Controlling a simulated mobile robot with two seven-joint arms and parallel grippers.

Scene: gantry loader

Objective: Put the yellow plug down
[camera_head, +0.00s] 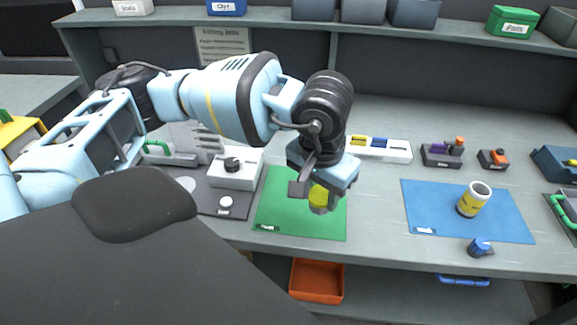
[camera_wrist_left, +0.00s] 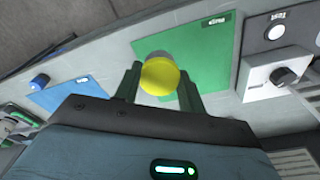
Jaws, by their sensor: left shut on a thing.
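The yellow plug (camera_head: 319,199) is between the fingers of my left gripper (camera_head: 312,189), over the green mat (camera_head: 277,211). In the left wrist view the plug (camera_wrist_left: 161,78) shows a round yellow face with a greyish body behind it. The left gripper (camera_wrist_left: 160,88) is shut on it, one finger on each side. The green mat (camera_wrist_left: 205,52) lies behind the plug there. I cannot tell whether the plug touches the mat. My right gripper is in neither view.
A blue knob-like piece (camera_head: 481,247) lies by the front edge. A grey-white box with a black knob (camera_head: 236,170) stands left of the green mat. Bare bench lies between the mats.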

